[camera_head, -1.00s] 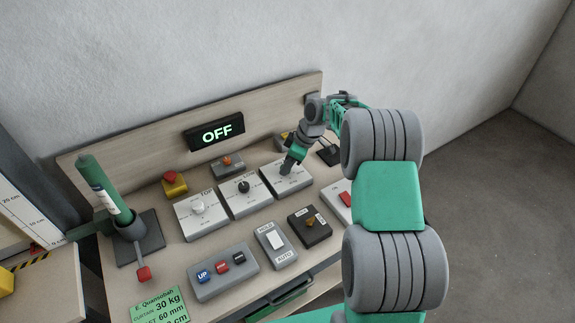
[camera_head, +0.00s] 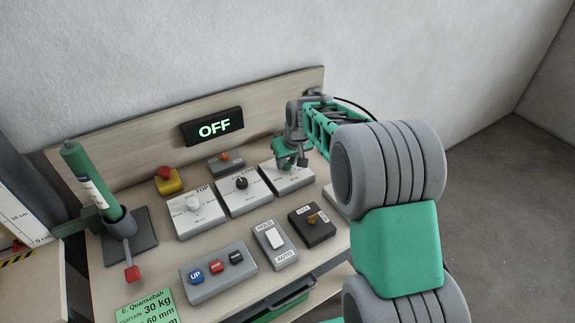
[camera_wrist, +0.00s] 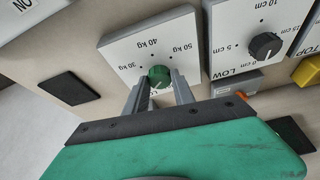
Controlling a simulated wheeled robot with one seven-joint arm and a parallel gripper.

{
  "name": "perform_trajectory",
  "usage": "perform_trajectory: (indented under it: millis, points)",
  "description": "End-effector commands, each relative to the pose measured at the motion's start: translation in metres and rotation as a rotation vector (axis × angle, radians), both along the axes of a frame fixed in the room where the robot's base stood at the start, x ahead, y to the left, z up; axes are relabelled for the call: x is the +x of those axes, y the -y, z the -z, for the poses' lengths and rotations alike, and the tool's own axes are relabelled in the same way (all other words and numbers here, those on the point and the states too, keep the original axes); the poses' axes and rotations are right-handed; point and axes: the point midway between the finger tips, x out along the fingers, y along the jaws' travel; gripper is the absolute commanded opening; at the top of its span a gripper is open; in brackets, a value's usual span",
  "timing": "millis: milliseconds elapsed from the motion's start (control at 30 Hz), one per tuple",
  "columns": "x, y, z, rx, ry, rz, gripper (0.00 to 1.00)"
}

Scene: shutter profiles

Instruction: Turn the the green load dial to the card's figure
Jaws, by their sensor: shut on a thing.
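The green load dial (camera_wrist: 160,72) sits on a white plate marked 30 kg, 40 kg and 50 kg (camera_wrist: 128,42). My gripper (camera_wrist: 160,80) is shut on the dial, one finger on each side. A small light mark shows on the dial's near side, but I cannot tell which figure it points to. In the head view my gripper (camera_head: 290,163) is over the right-hand white plate (camera_head: 294,181) and hides the dial. The green card (camera_head: 147,308) lies at the table's front left and reads curtain 30 kg; its lower lines are cut off.
In front are a button box (camera_head: 218,272), a hold/auto switch (camera_head: 275,245) and a black box (camera_head: 312,225). The lit display (camera_head: 213,127) reads OFF.

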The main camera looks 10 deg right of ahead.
Motion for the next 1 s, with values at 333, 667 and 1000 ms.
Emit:
perform_trajectory:
  millis: [333,667,1000]
  points:
    - [0.0008,-0.0032,0.0008,0.0,0.003,0.324,0.0]
    - [0.0018,-0.0047,-0.0005,0.001,0.004,0.64,0.0]
    - [0.003,-0.0061,-0.0019,0.001,0.004,0.945,0.0]
